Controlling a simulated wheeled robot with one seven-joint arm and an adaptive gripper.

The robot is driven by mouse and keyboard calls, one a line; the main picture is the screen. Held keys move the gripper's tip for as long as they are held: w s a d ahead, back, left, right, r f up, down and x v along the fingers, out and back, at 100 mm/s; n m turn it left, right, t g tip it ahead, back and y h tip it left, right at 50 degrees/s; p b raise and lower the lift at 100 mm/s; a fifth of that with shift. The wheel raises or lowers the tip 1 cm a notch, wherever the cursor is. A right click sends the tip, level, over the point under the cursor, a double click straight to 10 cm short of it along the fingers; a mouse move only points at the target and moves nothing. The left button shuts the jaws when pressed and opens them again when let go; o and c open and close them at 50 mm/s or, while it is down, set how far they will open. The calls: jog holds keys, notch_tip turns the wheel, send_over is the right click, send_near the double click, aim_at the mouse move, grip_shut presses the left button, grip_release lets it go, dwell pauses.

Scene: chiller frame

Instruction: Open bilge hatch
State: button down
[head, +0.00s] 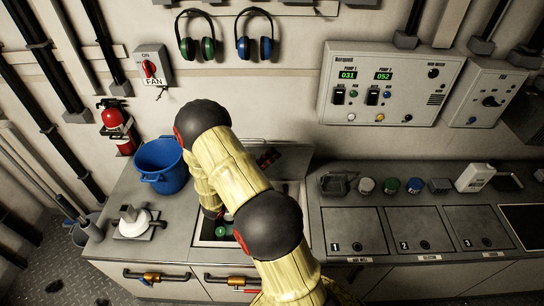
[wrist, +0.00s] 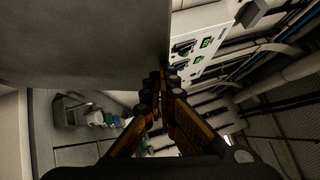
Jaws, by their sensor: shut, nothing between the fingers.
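A grey hatch lid (head: 292,158) stands tilted up at the back of the counter in the head view, partly hidden by my arm. In front of it is a framed opening (head: 290,190) with green-topped items inside (head: 221,231). A large grey plate, seemingly the raised lid (wrist: 85,45), fills the upper left of the wrist view. My gripper (wrist: 160,84) is shut and empty, its fingertips close to the plate's lower right edge. I cannot tell whether they touch. My arm hides most of the opening and the gripper in the head view.
Numbered lids (head: 355,231) lie flat to the right, with several jars (head: 390,186) behind them. A blue bucket (head: 161,165) stands left of the opening. The pump panel (head: 390,86) is on the wall; it also shows in the wrist view (wrist: 204,30).

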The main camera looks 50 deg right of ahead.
jog(key=shift+w+d+r+n+y+p, duration=0.3)
jog(key=shift+w+d+r+n+p, duration=0.25)
jog(key=shift+p, duration=0.45)
jog(key=w+d+r+n+t+y+p, duration=0.1)
jog(key=w+d+r+p, duration=0.1)
jog(key=w+d+p, duration=0.4)
jog(key=shift+d+r+n+p, duration=0.3)
jog(key=shift+d+n, duration=0.05)
jog(key=shift+d, duration=0.55)
jog(key=s+a+p, duration=0.2)
jog(key=a, duration=0.1)
jog(key=shift+s+a+r, duration=0.1)
jog(key=shift+s+a, duration=0.1)
jog(key=shift+a, duration=0.1)
jog(key=w+a, duration=0.1)
jog(key=a, duration=0.8)
jog(key=shift+a+f, duration=0.2)
jog(key=shift+a, duration=0.05)
